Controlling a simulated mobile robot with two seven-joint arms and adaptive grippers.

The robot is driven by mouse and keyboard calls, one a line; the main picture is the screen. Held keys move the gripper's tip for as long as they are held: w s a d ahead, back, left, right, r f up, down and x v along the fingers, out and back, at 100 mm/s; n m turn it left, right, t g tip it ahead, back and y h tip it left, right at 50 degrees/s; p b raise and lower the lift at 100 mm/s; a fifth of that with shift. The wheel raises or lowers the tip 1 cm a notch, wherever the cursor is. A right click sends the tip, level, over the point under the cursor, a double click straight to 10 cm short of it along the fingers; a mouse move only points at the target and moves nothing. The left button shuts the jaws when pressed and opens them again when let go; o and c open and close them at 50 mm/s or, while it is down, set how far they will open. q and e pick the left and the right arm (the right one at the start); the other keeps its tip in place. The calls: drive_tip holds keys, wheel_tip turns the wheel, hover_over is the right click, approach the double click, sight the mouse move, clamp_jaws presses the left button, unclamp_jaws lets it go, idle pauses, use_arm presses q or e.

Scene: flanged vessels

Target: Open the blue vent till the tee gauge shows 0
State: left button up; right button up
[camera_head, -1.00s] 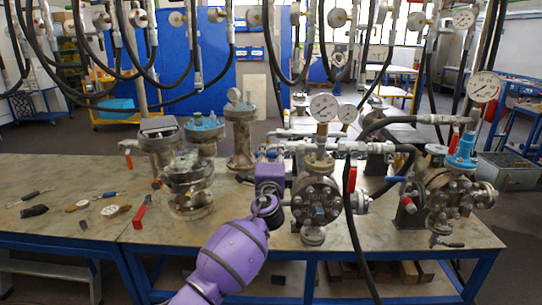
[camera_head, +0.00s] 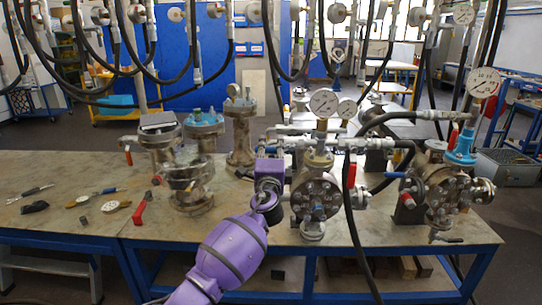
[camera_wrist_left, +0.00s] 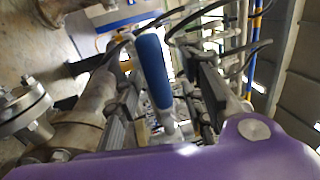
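My left gripper (camera_head: 276,152) comes in behind the middle flanged vessel's left side, mostly hidden by its purple wrist. In the left wrist view, its two dark fingers (camera_wrist_left: 158,75) stand apart, one on each side of a blue handle (camera_wrist_left: 153,72), with gaps visible; I cannot tell whether either touches it. In the head view this handle is largely hidden by the gripper. My right gripper is not in view.
A red-handled valve (camera_head: 352,172) and black hose are right of the middle vessel. Another vessel (camera_head: 440,195) with a blue fitting and gauge (camera_head: 484,83) stands at right. Flanged parts (camera_head: 190,185) stand at left. Loose tools lie on the bench's left. Hoses hang overhead.

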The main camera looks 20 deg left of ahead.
use_arm(q)
drive_tip(key=v, duration=1.2)
drive_tip(key=shift+a, duration=0.1)
idle(3.3)
